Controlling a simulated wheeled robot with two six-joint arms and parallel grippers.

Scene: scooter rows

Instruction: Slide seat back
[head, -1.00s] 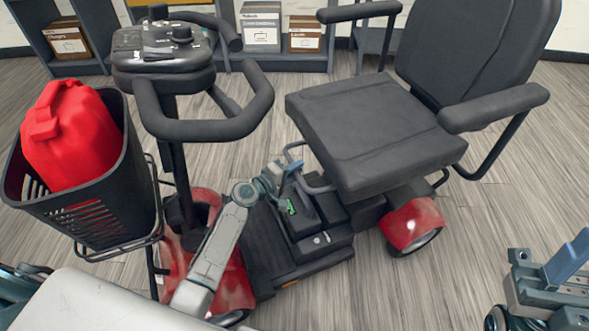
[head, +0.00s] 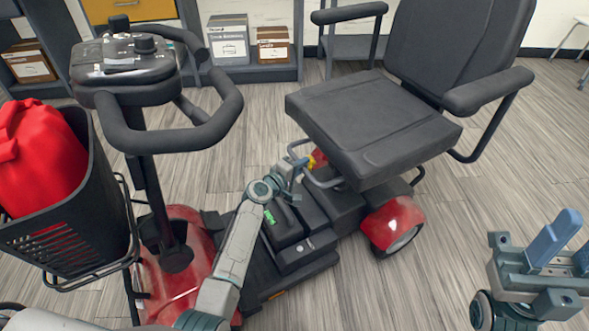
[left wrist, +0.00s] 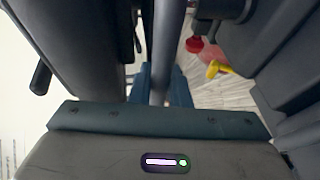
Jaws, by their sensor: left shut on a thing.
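The black scooter seat (head: 365,115) sits above the scooter's dark base, with its back to the right. A grey bar (head: 325,183) sticks out under the seat's front edge. My left gripper (head: 298,168) is at this bar, beside the seat's front-left underside. In the left wrist view the bar (left wrist: 165,50) runs between the fingers, and the gripper is shut on it. The fingertips are partly hidden. My right gripper (head: 565,250) is at the lower right, empty, its blue fingers apart.
A red and yellow part (head: 318,158) shows under the seat. Clear floor lies behind the seat.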

